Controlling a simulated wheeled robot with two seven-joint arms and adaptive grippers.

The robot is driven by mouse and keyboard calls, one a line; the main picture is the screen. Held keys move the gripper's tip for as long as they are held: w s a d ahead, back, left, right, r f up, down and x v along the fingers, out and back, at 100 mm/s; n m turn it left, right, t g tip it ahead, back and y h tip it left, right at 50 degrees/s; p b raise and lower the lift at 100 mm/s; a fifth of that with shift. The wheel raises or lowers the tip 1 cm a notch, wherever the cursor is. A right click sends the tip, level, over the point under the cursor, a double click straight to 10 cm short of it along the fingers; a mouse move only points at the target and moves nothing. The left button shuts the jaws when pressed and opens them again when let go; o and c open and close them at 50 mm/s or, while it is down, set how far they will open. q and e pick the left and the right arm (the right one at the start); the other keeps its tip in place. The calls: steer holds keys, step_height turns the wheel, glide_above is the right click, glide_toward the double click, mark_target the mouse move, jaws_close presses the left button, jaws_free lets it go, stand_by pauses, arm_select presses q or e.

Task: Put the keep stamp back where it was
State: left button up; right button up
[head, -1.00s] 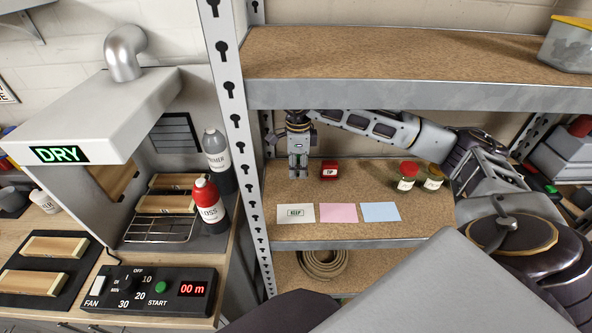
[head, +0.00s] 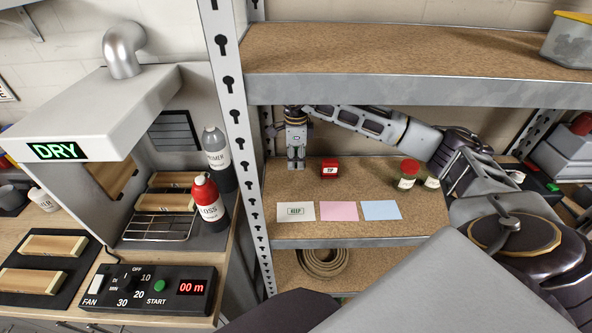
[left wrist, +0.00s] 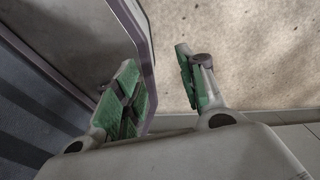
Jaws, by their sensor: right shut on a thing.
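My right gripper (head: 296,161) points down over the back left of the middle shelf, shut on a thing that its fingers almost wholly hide. This is probably the keep stamp; I cannot read a label on it or tell whether it touches the shelf. A red stamp (head: 330,169) marked "TIP" stands to the right. A white card (head: 296,212) with a "KEEP" print lies at the shelf front. My left gripper (left wrist: 168,88) shows in the left wrist view, open and empty.
A pink card (head: 339,211) and a blue card (head: 381,210) lie beside the white card. A red-lidded jar (head: 407,175) and another jar (head: 432,179) stand near my right arm. A perforated post (head: 237,130) bounds the shelf at left, and the upper shelf (head: 420,93) hangs above.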

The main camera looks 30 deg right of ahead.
mark_target(296, 176)
steer(key=shift+f+b, duration=0.3)
steer(key=shift+f, duration=0.25)
steer(key=shift+f+b, duration=0.5)
steer(key=shift+f, duration=0.4)
steer(key=shift+f+b, duration=0.35)
steer(key=shift+f, duration=0.35)
steer(key=shift+w+d+f, duration=0.1)
steer(key=shift+f, duration=0.4)
steer(key=o, duration=0.6)
steer(key=shift+o, duration=1.2)
arm_select(q)
steer(key=f, duration=0.1)
steer(key=a+f, duration=0.1)
steer(key=shift+w+f, duration=0.1)
steer(key=shift+f, duration=0.3)
steer(key=shift+w, duration=0.1)
